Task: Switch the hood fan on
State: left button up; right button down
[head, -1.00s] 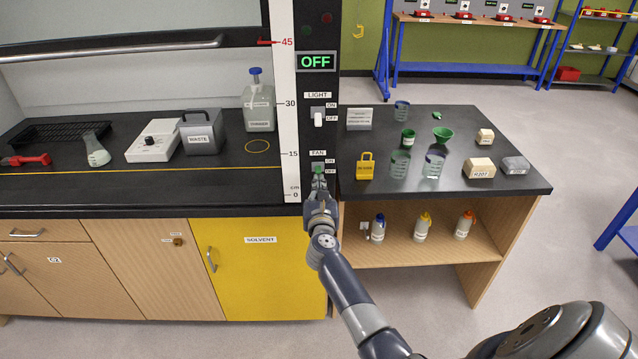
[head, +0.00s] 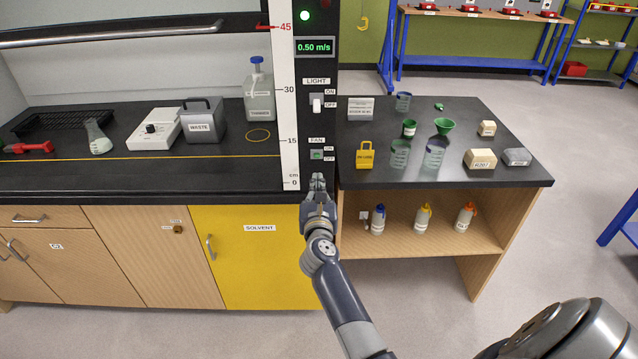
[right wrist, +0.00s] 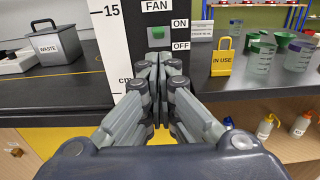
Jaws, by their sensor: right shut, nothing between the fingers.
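The fan switch (head: 316,155) is on the black hood post, under the FAN label, with ON above OFF beside it. It is green, and in the right wrist view (right wrist: 158,34) its green part sits level with the ON label. The display (head: 314,46) above reads 0.50 m/s in green, and a green lamp (head: 305,15) above it is lit. My right gripper (head: 317,180) is shut and empty, just below the switch and apart from it. In the right wrist view its fingertips (right wrist: 158,58) meet below the switch. My left gripper is not in view.
The light switch (head: 316,103) is higher on the same post. A WASTE container (head: 203,122) and a solvent bottle (head: 259,95) stand in the hood at left.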

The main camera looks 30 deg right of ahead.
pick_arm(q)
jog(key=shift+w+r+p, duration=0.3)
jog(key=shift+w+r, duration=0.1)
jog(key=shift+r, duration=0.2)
pick_arm(e)
jog(key=s+r, duration=0.1)
jog(key=a+r, duration=0.1)
jog(key=s+r, duration=0.1)
jog(key=shift+s+a, duration=0.3)
jog(key=shift+s, duration=0.05)
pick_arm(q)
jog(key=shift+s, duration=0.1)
